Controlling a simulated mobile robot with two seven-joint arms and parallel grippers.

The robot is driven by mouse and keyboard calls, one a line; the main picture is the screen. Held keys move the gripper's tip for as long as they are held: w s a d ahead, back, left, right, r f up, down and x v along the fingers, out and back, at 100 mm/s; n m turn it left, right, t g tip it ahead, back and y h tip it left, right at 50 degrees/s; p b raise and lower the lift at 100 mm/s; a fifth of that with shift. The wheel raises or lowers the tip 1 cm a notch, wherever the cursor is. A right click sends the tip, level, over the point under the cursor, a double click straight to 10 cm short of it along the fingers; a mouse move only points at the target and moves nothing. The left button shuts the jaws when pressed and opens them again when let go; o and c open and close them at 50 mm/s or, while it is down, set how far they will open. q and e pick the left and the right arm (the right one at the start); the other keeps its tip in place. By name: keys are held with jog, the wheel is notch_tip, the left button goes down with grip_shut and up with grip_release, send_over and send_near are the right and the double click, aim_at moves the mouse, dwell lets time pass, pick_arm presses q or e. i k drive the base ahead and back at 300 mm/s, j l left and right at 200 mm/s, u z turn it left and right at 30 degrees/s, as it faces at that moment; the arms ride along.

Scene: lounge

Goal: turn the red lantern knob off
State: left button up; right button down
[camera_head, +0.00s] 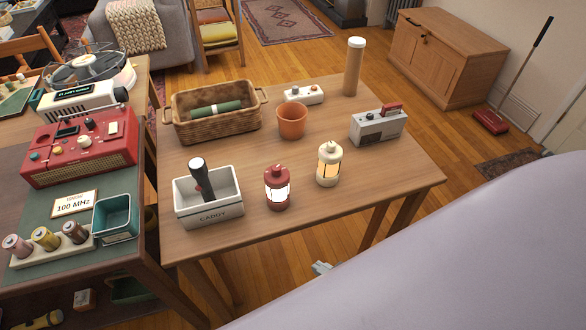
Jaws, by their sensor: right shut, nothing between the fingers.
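The red lantern (279,203) stands upright near the front edge of the wooden table (330,205). Its panes glow bright white. Its knob is too small to make out clearly. A cream lantern (329,179) stands to its right, with a warm yellow glow in its panes. My right arm fills the lower right of the view. Only a small pale piece of my right gripper (321,268) shows past the arm's edge, below the table's front edge and apart from the red lantern. The gripper is shut and empty. My left gripper is out of view.
A white caddy (208,212) with a dark-handled item stands left of the red lantern. Behind are a wicker basket (217,122), an orange pot (292,123) and a grey device (378,129). A red radio (80,150) sits on the left table. The tabletop's right front corner is clear.

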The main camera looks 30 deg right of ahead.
aim_at(276, 170)
jog(key=z, duration=0.7)
jog(key=k+j+z, duration=0.1)
jog(key=z, duration=0.3)
jog(key=k+z, duration=0.15)
jog(key=z, duration=0.3)
jog(key=k+j+z, duration=0.1)
jog(key=z, duration=0.3)
